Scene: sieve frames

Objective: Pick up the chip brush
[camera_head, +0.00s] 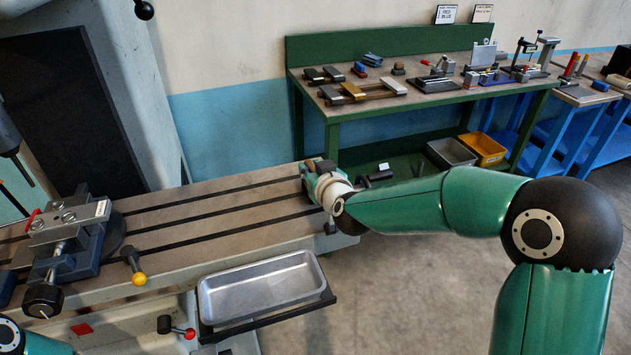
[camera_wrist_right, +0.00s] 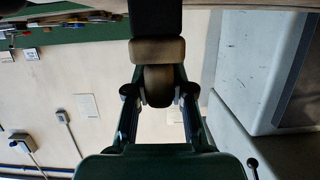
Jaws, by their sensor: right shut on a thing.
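My right gripper (camera_head: 312,174) is at the far right end of the slotted machine table (camera_head: 215,204), mostly hidden by its own wrist in the head view. In the right wrist view the right gripper (camera_wrist_right: 160,100) has its two fingers closed on the chip brush (camera_wrist_right: 157,50). The brush shows a brown rounded part between the fingers, a tan block beyond it and a dark part at the top edge. Whether the brush touches the table I cannot tell. Of my left arm only a piece shows at the lower left corner; its gripper is out of view.
A vise (camera_head: 72,235) stands on the table's left. A metal tray (camera_head: 262,291) sits below the front edge. A green workbench (camera_head: 425,105) with tools stands behind, with a grey bin (camera_head: 452,153) and a yellow bin (camera_head: 483,150) below. The table's middle is clear.

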